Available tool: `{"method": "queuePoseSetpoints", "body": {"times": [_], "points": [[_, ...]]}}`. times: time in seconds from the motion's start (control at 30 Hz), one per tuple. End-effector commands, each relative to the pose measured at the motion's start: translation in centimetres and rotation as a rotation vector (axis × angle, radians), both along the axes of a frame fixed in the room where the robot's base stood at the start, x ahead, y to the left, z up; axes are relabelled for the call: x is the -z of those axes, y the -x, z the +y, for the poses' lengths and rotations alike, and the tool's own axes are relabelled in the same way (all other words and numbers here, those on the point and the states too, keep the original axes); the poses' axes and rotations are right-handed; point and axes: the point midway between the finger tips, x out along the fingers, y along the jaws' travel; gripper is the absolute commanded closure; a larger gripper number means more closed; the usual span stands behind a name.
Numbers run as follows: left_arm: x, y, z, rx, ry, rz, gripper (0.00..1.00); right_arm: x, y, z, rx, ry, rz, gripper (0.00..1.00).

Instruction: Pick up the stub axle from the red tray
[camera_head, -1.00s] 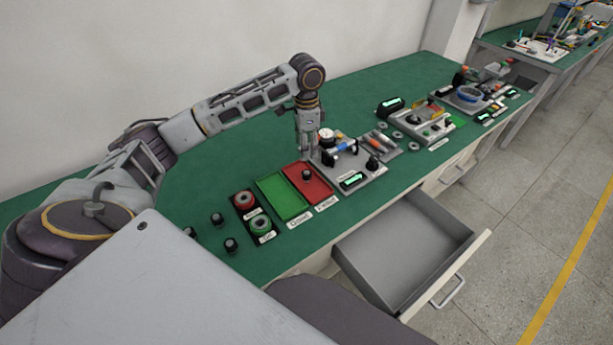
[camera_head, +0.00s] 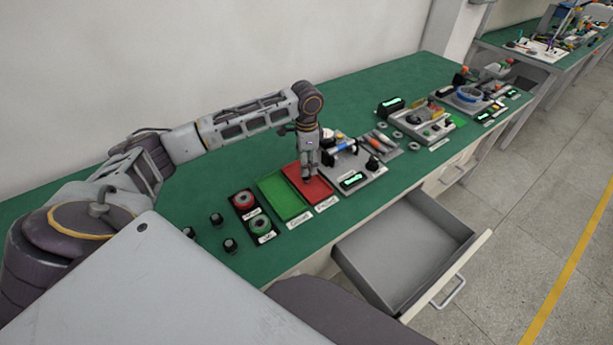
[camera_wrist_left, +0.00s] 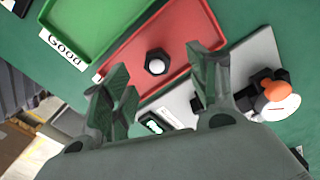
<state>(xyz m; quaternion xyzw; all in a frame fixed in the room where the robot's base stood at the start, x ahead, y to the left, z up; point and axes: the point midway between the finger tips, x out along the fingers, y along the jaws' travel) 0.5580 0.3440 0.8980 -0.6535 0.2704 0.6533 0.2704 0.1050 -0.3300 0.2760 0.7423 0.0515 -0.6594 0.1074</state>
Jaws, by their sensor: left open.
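The red tray (camera_head: 319,188) lies on the green bench top, right of the green tray (camera_head: 284,199). The stub axle (camera_wrist_left: 156,62), a dark part with a light grey round top, stands in the red tray in the left wrist view. In the head view my gripper mostly hides it. My left gripper (camera_head: 306,172) points down over the red tray. In the left wrist view its fingers (camera_wrist_left: 160,90) are spread apart and empty, with the stub axle beyond them and between their lines. My right gripper is in neither view.
A grey fixture plate (camera_head: 358,185) with a gauge and display adjoins the red tray's right side. Two ring parts sit in a black holder (camera_head: 251,214) at left, near several loose dark knobs (camera_head: 230,245). An open drawer (camera_head: 405,250) juts out below the bench front.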

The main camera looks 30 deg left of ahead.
Motion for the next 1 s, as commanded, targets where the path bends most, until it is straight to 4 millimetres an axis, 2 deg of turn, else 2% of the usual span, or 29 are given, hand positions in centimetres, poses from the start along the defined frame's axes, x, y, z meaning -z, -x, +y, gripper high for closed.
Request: {"method": "queuePoseSetpoints", "body": {"times": [0.17, 0.53, 1.0], "points": [[0.9, 0.1, -0.1, 0.000, -0.001, 0.002, 0.41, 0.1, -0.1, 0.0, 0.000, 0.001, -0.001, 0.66], [4.7, 0.3, -0.3, 0.000, 0.000, 0.001, 0.41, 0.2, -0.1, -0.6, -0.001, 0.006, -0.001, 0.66], [5.2, 0.3, -0.3, 0.001, 0.000, 0.000, 0.41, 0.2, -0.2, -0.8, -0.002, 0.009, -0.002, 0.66]]}}
